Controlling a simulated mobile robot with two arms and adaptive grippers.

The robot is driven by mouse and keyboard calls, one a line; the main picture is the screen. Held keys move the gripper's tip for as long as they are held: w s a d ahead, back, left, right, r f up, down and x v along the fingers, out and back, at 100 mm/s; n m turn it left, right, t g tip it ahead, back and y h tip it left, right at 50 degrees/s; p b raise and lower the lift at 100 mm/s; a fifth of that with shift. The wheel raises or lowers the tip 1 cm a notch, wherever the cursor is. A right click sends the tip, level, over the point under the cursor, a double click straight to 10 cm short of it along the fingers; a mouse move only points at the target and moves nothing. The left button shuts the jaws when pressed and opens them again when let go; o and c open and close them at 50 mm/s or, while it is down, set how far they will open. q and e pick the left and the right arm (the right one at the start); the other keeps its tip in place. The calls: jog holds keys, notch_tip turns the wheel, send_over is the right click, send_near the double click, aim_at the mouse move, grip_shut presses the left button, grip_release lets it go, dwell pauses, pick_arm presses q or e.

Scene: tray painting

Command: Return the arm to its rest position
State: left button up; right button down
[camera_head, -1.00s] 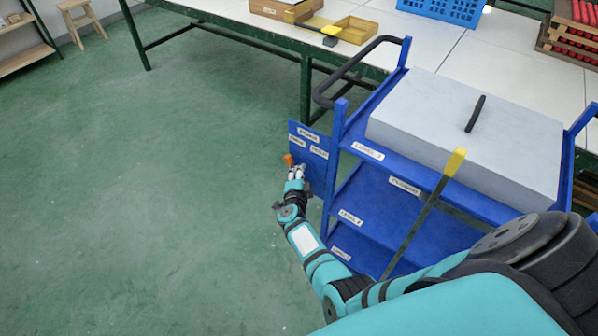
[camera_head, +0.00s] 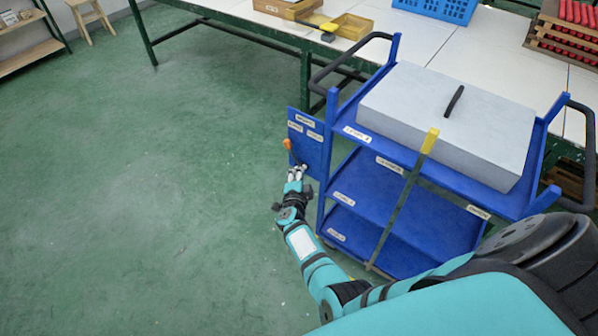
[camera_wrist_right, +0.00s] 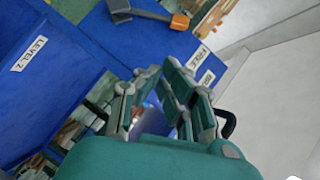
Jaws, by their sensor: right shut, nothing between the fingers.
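My right arm (camera_head: 305,245) reaches forward and down from the lower right, to the left of the blue cart (camera_head: 355,185). Its gripper (camera_head: 296,172) is shut and empty, just below an orange-ended tool (camera_head: 287,144) at the blue side panel (camera_head: 307,140). The right wrist view shows the gripper fingers (camera_wrist_right: 165,88) and, apart from them, the grey and orange tool (camera_wrist_right: 179,21) against the blue surface. My left gripper is not in view.
A large grey block (camera_head: 450,125) with a black handle lies on the cart's top. A yellow-topped upright bar (camera_head: 410,185) stands at its front. A white table (camera_head: 350,45) is behind. The green floor (camera_head: 150,200) at left is clear.

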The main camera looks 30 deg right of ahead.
jog(key=s+a+f+n+g+y, duration=0.1)
jog(key=s+a+f+n+y, duration=0.3)
jog(key=s+f, duration=0.4)
jog(key=s+a+f+n+g+y, duration=0.2)
jog(key=s+a+f+n, duration=0.1)
jog(key=s+f+n, duration=0.4)
jog(key=s+a+f+n+g+y, duration=0.1)
jog(key=s+a+f+n+y, duration=0.25)
jog(key=s+f, duration=0.55)
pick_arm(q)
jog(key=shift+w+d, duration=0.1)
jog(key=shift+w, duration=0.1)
pick_arm(e)
jog(key=s+f+n+g, duration=0.2)
jog(key=s+f+n, duration=0.1)
jog(key=s, duration=0.7)
jog(key=s+f+n+g, duration=0.2)
jog(key=s+n+g, duration=0.1)
jog(key=s, duration=0.6)
jog(key=s+f+n+g, duration=0.2)
jog(key=s+f+n, duration=0.1)
jog(key=s, duration=0.7)
jog(key=shift+s+d+f+h, duration=0.3)
jog(key=shift+d+h, duration=0.05)
jog(key=shift+d, duration=0.1)
jog(key=shift+s, duration=0.1)
